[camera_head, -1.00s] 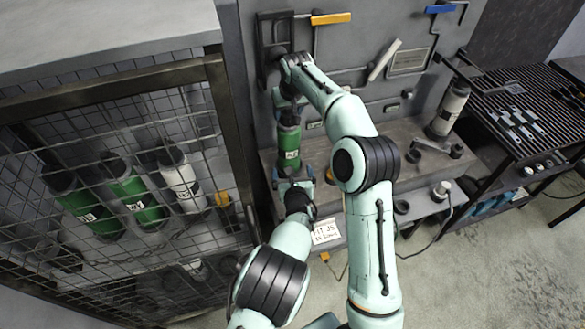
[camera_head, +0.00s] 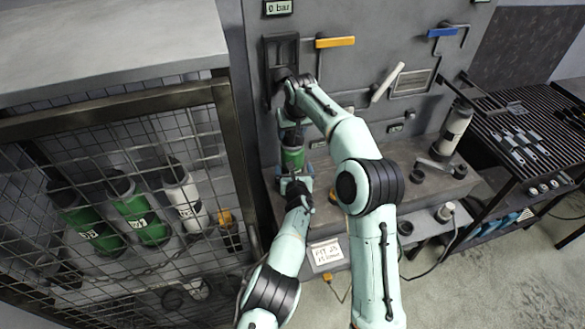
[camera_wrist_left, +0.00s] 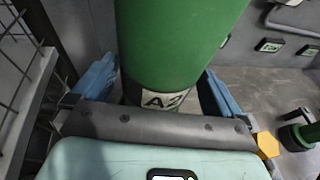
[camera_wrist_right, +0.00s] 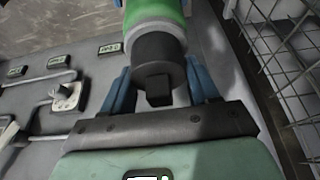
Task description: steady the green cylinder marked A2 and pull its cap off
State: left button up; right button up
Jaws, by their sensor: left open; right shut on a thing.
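The green cylinder (camera_head: 292,158) stands upright at the wall panel; its A2 label shows in the left wrist view (camera_wrist_left: 165,99). My left gripper (camera_head: 295,182) is open low on the cylinder. Its blue fingers lie on either side of the cylinder's lower end in the left wrist view (camera_wrist_left: 160,95). My right gripper (camera_head: 291,122) is above, shut on the dark cap (camera_wrist_right: 158,55). In the right wrist view the cap sits against the green cylinder's end, with no gap visible.
A wire cage (camera_head: 235,150) at left holds two green cylinders (camera_head: 140,210) and a white one (camera_head: 186,197). A orange handle (camera_head: 335,42) and blue handle (camera_head: 441,32) are on the wall.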

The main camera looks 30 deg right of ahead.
pick_arm(q)
jog(key=shift+w+d+f, duration=0.2)
jog(key=shift+w, duration=0.5)
grip_shut()
dwell(0.6)
pick_arm(e)
jog(key=shift+r, duration=0.1)
pick_arm(q)
jog(key=shift+r, duration=0.1)
pick_arm(e)
jog(key=shift+r, duration=2.45)
pick_arm(q)
grip_release()
